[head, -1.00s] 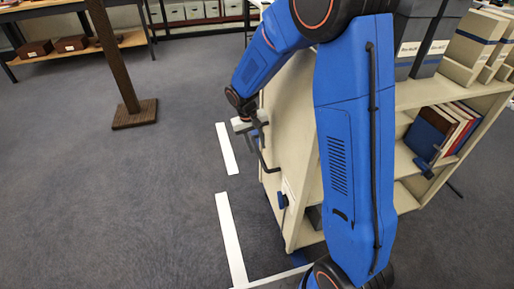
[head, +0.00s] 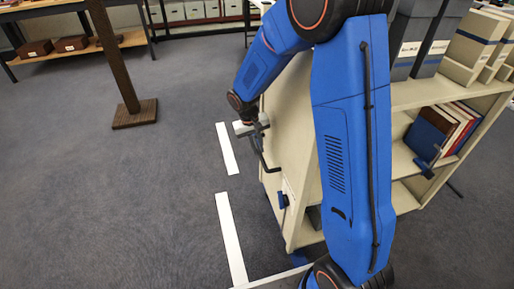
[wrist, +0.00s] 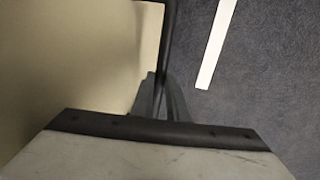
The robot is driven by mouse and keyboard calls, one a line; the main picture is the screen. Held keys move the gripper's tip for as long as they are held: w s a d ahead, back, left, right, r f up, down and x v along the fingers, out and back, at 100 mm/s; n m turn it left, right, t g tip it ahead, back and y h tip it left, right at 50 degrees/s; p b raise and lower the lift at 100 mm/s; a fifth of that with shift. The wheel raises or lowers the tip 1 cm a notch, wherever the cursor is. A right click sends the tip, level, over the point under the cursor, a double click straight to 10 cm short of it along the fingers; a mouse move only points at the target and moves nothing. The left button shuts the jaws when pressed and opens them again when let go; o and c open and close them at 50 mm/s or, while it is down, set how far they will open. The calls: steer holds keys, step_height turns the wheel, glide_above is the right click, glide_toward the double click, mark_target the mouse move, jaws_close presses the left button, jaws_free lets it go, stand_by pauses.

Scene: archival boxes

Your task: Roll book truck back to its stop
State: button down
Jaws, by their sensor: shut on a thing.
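The book truck is a cream shelf unit; its end panel (head: 285,135) faces left in the head view. A dark bar handle (head: 264,160) stands off that panel. My gripper (head: 257,128) is at the upper part of the handle, shut on it. In the wrist view the handle (wrist: 166,40) runs up from between my gripper's fingers (wrist: 160,103), with the cream panel (wrist: 75,60) to the left. My arm hides the middle of the truck. I cannot make out a stop.
White floor strips lie left of the truck, one farther (head: 227,148) and one nearer (head: 231,238). Grey boxes (head: 408,45) and books (head: 440,130) are on the truck. A dark post on a square base (head: 134,113) stands at left. Carpet between is clear.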

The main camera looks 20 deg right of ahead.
steer(key=d, duration=4.5)
steer(key=shift+d, duration=0.4)
steer(key=shift+r, duration=0.1)
steer(key=c, duration=1.7)
jaws_free()
steer(key=shift+d, duration=0.2)
steer(key=shift+c, duration=0.2)
steer(key=shift+a, duration=0.1)
steer(key=a+r, duration=0.3)
steer(key=r, duration=1.4)
steer(key=shift+a, duration=0.15)
